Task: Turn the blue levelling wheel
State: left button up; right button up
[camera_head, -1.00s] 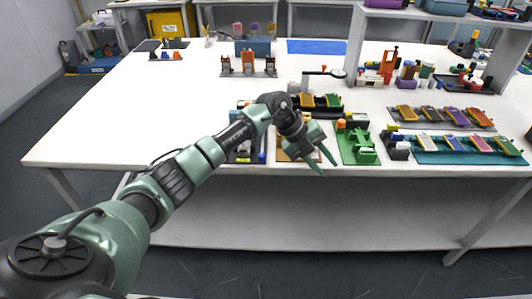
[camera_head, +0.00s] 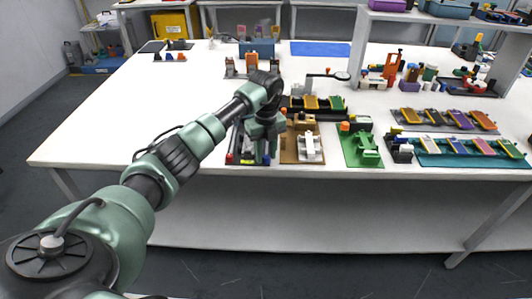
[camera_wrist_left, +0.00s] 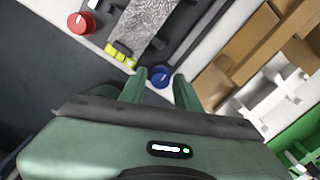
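The blue levelling wheel (camera_wrist_left: 160,76) is a small round knob with a pale mark on top, at the front edge of a dark fixture (camera_head: 247,143). It also shows in the head view (camera_head: 268,160), partly hidden by my gripper. My left gripper (camera_head: 265,156) points down over that corner of the fixture. In the left wrist view my left gripper (camera_wrist_left: 160,86) has its two fingers apart, one on each side of the wheel; I cannot tell whether they touch it. A red wheel (camera_wrist_left: 82,23) is on the fixture's other front corner. My right gripper is not in view.
Yellow-green pieces (camera_wrist_left: 120,54) lie on the fixture between the wheels. A brown fixture (camera_head: 287,150) stands close on the right, then a green one (camera_head: 362,150). A black rack (camera_head: 318,114) is behind. The table (camera_head: 150,110) is clear to the left.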

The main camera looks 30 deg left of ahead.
pick_arm(q)
jog(key=shift+f, duration=0.15)
grip_shut()
jog(key=shift+m, duration=0.3)
jog(key=m, duration=0.4)
jog(key=shift+m, duration=0.3)
jog(key=m, duration=0.6)
jog(key=shift+b, duration=0.35)
jog(key=m, duration=0.6)
jog(key=shift+m+b, duration=0.4)
jog(key=m, duration=0.6)
jog(key=shift+m+b, duration=0.4)
